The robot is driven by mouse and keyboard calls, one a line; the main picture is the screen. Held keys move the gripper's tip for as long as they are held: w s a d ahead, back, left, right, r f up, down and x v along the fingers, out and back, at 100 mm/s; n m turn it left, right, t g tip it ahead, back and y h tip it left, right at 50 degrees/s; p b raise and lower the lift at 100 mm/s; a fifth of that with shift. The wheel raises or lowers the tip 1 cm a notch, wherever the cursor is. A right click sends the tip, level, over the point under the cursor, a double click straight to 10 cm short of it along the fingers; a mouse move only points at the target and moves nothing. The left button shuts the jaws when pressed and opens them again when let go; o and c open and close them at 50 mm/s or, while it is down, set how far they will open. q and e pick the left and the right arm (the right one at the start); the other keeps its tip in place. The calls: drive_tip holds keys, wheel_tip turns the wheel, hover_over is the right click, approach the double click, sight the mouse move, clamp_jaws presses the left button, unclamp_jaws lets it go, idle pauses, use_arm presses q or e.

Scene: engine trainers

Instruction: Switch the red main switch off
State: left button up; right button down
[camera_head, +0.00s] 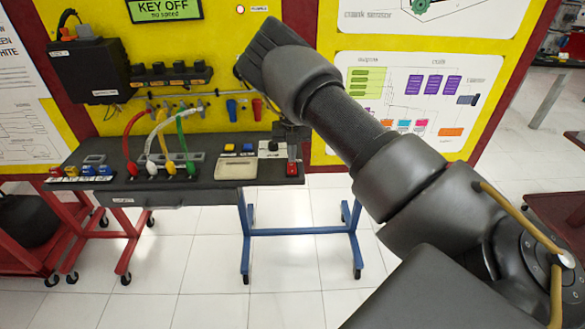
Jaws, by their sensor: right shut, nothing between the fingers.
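A small red switch (292,170), which looks like the red main switch, sits at the right end of the dark bench top. My right gripper (292,154) points down directly above it, shut and empty. Its fingertips are at or very close to the top of the switch; I cannot tell whether they touch. The gripper partly covers the switch, so its position is not clear. My left gripper is not in view.
The dark bench top (215,182) holds a beige tray (235,170), red, white and green cables (183,140), and coloured buttons (88,171) at the left. The yellow panel (215,50) stands behind, with a screen (165,9) reading "KEY OFF". The floor in front is clear.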

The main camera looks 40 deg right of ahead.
sight(292, 164)
drive_tip(key=shift+f+b, duration=0.5)
drive_tip(key=shift+f, duration=0.45)
idle(0.5)
drive_tip(key=shift+r, duration=0.15)
drive_tip(key=shift+r+p, duration=2.6)
drive_tip(key=shift+r, duration=0.85)
drive_tip(key=shift+f, duration=0.1)
